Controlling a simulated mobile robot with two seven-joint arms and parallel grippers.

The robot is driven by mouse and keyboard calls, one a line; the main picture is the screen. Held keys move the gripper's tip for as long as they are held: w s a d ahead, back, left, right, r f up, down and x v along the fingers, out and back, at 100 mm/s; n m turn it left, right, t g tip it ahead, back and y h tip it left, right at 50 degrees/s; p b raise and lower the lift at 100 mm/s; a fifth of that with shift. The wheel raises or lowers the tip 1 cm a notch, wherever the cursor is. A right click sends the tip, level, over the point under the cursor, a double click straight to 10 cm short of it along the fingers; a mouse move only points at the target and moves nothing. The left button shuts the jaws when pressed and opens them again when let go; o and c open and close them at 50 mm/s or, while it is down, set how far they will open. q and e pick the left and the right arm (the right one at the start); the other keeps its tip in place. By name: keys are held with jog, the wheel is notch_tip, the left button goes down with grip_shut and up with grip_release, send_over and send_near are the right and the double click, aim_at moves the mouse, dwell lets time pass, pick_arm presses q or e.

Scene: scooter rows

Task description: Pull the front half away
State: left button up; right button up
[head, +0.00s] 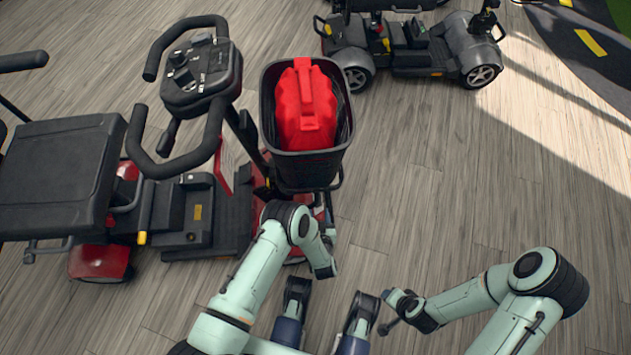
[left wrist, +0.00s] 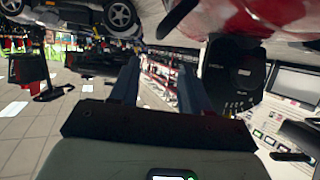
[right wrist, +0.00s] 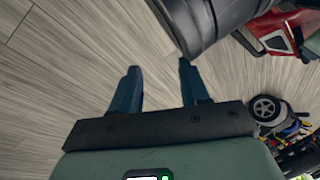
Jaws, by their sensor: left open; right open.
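The red and black scooter stands at the left in the head view. Its front half (head: 235,218) carries the tiller console (head: 201,72), looped handlebars and a black basket (head: 310,172) with a red container (head: 303,105) inside. The rear half (head: 102,262) has the black seat (head: 58,175) and a red fender. The halves sit close together beside a yellow tab (head: 142,238); I cannot tell if they are joined. My left gripper (head: 329,296) is open and empty, below the basket in the picture. My right gripper (right wrist: 155,88) is open and empty over floor.
A second, grey scooter (head: 420,48) stands at the top of the head view. Wooden floor (head: 430,170) is clear right of the basket. A dark rounded part (right wrist: 215,22) is close beyond the right fingers. A road-patterned mat (head: 585,50) lies top right.

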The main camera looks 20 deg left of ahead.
aim_at(316, 194)
pick_arm(q)
jog(key=b+x, duration=0.5)
jog(key=x, duration=0.7)
jog(key=shift+f, duration=0.1)
jog(key=shift+w+a+f, duration=0.1)
jog(key=shift+w+a, duration=0.05)
jog(key=shift+w, duration=0.25)
pick_arm(e)
jog(key=s+d+f+g, duration=0.1)
jog(key=s+f+g, duration=0.3)
jog(key=s+f, duration=0.3)
jog(key=s, duration=0.4)
jog(key=shift+d+f+m, duration=0.15)
jog(key=shift+d+m, duration=0.1)
jog(key=shift+m, duration=0.15)
pick_arm(q)
grip_shut()
